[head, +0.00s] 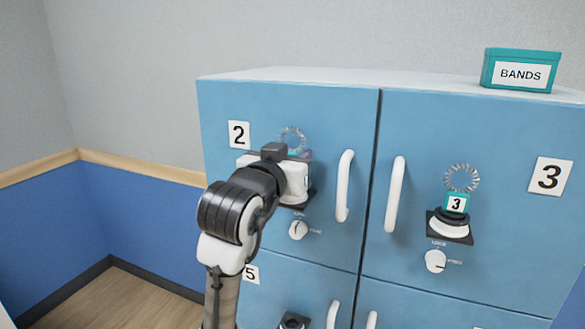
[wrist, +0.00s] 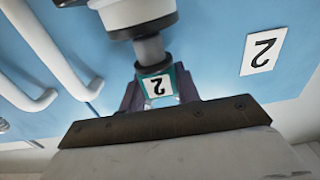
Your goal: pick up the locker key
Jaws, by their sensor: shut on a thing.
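The locker key with a teal tag marked 2 (wrist: 158,85) is between my gripper's fingers in the wrist view. My gripper (wrist: 159,95) is shut on its tag. In the head view my gripper (head: 302,157) is at the door of locker 2 (head: 335,118), below the number plate's level. It hides most of the lock and key; a clear coil (head: 292,136) shows just above.
Locker 3 at right has its own key with a teal tag (head: 456,203) and a coil above its lock. White handles (head: 344,186) (head: 395,194) stick out between the locks. A teal BANDS box (head: 521,70) sits on top. Floor at left is clear.

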